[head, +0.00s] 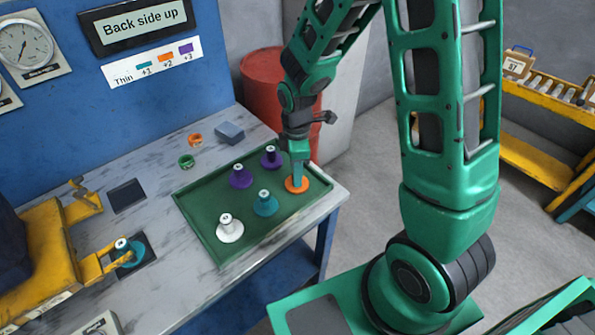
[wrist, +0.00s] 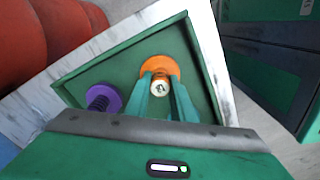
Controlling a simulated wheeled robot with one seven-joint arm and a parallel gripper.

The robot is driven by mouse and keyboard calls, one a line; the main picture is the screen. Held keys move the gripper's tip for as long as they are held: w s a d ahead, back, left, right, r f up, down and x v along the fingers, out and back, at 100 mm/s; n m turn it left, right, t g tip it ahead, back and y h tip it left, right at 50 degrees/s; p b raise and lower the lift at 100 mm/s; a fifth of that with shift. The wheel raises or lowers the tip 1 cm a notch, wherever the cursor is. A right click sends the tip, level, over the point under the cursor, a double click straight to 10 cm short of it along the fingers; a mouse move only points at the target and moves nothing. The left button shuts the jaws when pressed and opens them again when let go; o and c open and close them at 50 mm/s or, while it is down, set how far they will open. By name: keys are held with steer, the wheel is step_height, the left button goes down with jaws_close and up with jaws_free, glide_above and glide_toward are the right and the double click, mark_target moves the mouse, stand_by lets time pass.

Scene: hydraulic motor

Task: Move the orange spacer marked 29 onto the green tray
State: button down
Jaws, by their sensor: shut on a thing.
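The orange spacer (head: 297,185) is at the right corner of the green tray (head: 197,231), seen at or just above the tray floor. In the wrist view the orange spacer (wrist: 159,66) shows its round flange and a pale top with a dark mark that I cannot read clearly. My gripper (head: 297,178) points down over it and is shut on its upper post. In the wrist view the two green fingers of my gripper (wrist: 160,88) stand on either side of that post. Whether the flange touches the tray is hard to tell.
Two purple spacers (head: 241,176) (head: 270,157), a teal spacer (head: 264,204) and a white spacer (head: 229,229) stand on the tray. Green and orange rings (head: 186,161) (head: 195,140) and a grey block (head: 229,132) lie behind. A yellow fixture (head: 50,250) with a teal spacer (head: 128,253) is left.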

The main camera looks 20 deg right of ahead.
steer(key=c, duration=1.5)
jaws_free()
step_height(320, 180, up, 12)
steer(key=shift+r, duration=0.1)
steer(key=s+d+r+m, duration=0.2)
steer(key=s+d+m, duration=0.4)
steer(key=s+m, duration=0.1)
steer(key=s+d+r+m, duration=0.2)
steer(key=s+d+m, duration=0.4)
steer(key=s+m, duration=0.1)
steer(key=s+d+r+m, duration=0.3)
steer(key=s+d+m, duration=0.3)
steer(key=s, duration=0.3)
steer(key=shift+s+m, duration=0.2)
steer(key=shift+m, duration=0.4)
